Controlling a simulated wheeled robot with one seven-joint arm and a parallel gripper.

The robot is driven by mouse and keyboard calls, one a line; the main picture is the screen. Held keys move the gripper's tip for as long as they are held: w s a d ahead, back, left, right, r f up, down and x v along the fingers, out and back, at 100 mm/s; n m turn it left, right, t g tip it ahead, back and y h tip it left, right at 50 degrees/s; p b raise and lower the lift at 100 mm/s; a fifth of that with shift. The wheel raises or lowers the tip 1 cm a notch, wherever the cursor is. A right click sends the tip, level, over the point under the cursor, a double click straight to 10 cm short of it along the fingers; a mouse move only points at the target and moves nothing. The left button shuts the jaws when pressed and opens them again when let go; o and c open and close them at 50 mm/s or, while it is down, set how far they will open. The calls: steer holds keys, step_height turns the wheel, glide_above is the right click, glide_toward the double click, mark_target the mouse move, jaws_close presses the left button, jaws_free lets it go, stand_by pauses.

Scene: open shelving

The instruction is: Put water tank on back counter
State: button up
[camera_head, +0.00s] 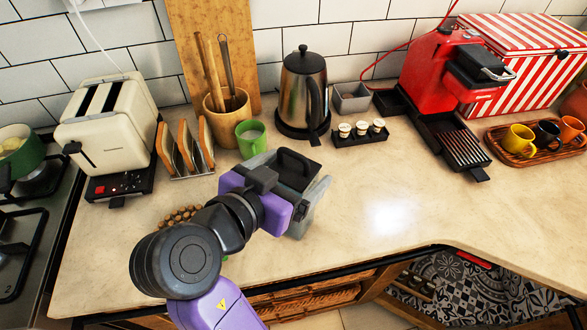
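The water tank (312,197) is a grey, see-through box with a black lid and a black handle on top. It is at the middle of the back counter (400,215), just beyond my gripper (262,200). My purple and dark gripper overlaps the tank's left and near sides and looks to be against it. My fingertips are hidden, so whether they are closed on the tank does not show. I cannot tell whether the tank's base touches the counter or hangs just above it.
A green mug (251,138), toast rack (185,152) and toaster (105,130) stand left and behind. The kettle (303,90) and a capsule tray (360,134) stand behind. A red coffee machine (440,75) and cup tray (535,150) are right. Counter right of the tank is clear.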

steer(key=shift+r, duration=0.2)
steer(key=b+v, duration=0.1)
steer(key=v, duration=1.1)
